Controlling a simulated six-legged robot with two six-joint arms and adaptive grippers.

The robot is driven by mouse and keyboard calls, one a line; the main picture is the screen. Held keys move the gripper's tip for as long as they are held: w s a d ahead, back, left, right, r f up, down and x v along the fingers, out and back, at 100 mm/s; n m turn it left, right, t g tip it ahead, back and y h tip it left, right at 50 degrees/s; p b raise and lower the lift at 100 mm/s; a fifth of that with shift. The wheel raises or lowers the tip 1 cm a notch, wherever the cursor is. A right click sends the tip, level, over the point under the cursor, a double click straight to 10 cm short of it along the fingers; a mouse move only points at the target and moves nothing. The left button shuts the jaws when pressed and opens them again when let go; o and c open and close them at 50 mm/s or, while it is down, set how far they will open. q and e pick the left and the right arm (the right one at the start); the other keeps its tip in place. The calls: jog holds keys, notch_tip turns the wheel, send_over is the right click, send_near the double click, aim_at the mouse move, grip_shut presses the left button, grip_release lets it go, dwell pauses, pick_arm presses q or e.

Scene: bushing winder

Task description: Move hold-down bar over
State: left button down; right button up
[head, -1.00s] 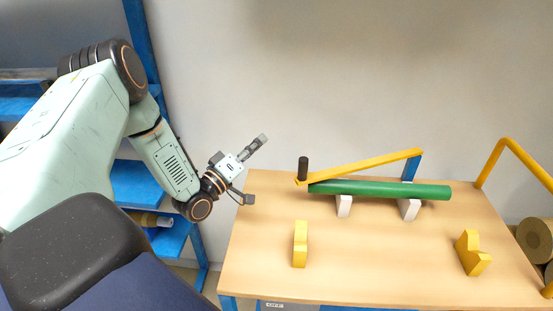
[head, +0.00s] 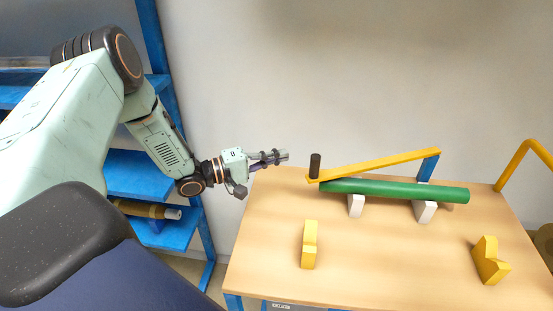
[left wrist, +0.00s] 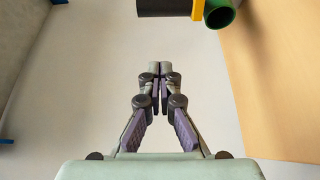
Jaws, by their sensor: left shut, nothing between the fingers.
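The yellow hold-down bar (head: 375,166) slopes up to the right above a green tube (head: 400,191). Its right end meets a blue post (head: 428,166). A black upright handle (head: 315,165) stands at its left end. My left gripper (head: 284,156) is shut and empty, to the left of the handle and apart from it. In the left wrist view the closed fingertips (left wrist: 160,66) point toward the black handle (left wrist: 165,8). The yellow bar end (left wrist: 198,10) and the open end of the green tube (left wrist: 219,14) show beside it. My right gripper is not in view.
The tube rests on white supports (head: 356,206) on a wooden table (head: 380,260). Two yellow notched blocks (head: 309,245) (head: 490,260) stand near its front. A yellow frame (head: 515,160) is at the right. A blue shelf (head: 140,178) with a roll stands left.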

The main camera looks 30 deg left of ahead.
pick_arm(q)
jog(key=x, duration=0.8)
jog(key=s, duration=0.1)
jog(key=s+d, duration=0.1)
jog(key=s, duration=0.2)
jog(key=shift+d+p, duration=0.3)
jog(key=shift+p, duration=0.1)
jog(key=shift+w+f, duration=0.1)
jog(key=shift+w, duration=0.05)
